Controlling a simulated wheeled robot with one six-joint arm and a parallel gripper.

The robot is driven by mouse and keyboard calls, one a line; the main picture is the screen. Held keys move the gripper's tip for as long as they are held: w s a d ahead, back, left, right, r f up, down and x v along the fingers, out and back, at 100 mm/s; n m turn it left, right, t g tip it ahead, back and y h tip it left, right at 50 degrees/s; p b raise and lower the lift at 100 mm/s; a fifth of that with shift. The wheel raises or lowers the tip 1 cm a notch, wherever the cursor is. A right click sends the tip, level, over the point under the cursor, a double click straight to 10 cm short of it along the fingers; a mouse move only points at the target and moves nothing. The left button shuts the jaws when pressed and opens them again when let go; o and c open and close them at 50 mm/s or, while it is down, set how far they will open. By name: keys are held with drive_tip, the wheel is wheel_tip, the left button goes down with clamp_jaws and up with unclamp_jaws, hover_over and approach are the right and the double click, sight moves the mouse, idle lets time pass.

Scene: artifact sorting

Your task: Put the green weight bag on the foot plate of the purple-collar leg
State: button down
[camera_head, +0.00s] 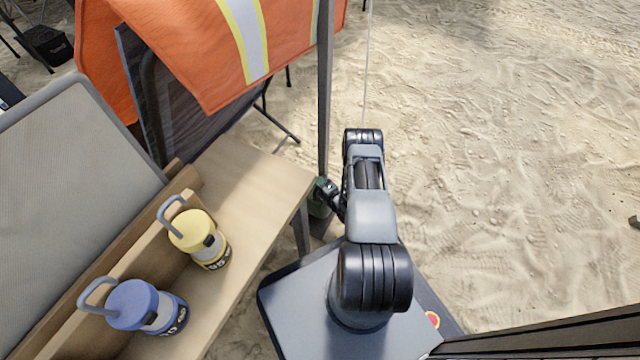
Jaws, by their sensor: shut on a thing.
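My gripper (325,190) is near the lower end of a grey upright leg (324,90), just past the right end of the wooden bench. It is small and partly hidden by my own arm. It is shut on a dark green thing, which looks like the green weight bag (317,209), hanging low beside the leg. A dark flat patch below may be the foot plate, but I cannot tell whether the bag touches it. No purple collar shows on the visible part of the leg.
A wooden bench (255,172) at left carries a yellow lantern-like item (190,228) and a blue one (135,303). An orange cloth with reflective stripes (200,50) hangs over a folding chair behind. A thin cord (367,60) runs down near my arm. Open sand lies right.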

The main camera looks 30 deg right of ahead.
drive_tip(key=shift+w+f, duration=0.1)
drive_tip(key=shift+f, duration=0.6)
drive_tip(key=c, duration=1.1)
unclamp_jaws()
drive_tip(key=shift+f, duration=0.15)
drive_tip(key=shift+o, duration=0.2)
